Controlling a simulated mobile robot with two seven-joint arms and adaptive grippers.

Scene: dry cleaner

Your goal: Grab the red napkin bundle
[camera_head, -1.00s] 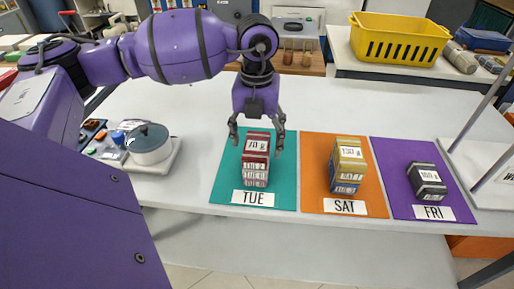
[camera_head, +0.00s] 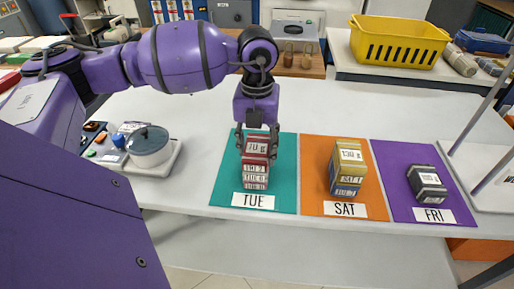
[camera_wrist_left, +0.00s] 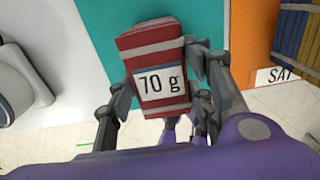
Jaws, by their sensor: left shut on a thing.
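The red napkin bundle (camera_head: 256,150) is the top one of a stack on the teal TUE mat (camera_head: 226,178). It has a white label, which reads 70 g in the left wrist view (camera_wrist_left: 158,50). My left gripper (camera_head: 257,150) comes down from above with a finger on each side of the bundle and is shut on it. In the left wrist view the fingers (camera_wrist_left: 165,95) press on its two sides. More labelled bundles (camera_head: 255,178) sit directly under it. My right gripper is not in view.
A yellow and blue stack (camera_head: 347,168) stands on the orange SAT mat (camera_head: 316,200). A black bundle (camera_head: 427,183) lies on the purple FRI mat (camera_head: 396,205). A scale with a lidded pot (camera_head: 149,148) stands at the left. A metal-legged stand is at the right.

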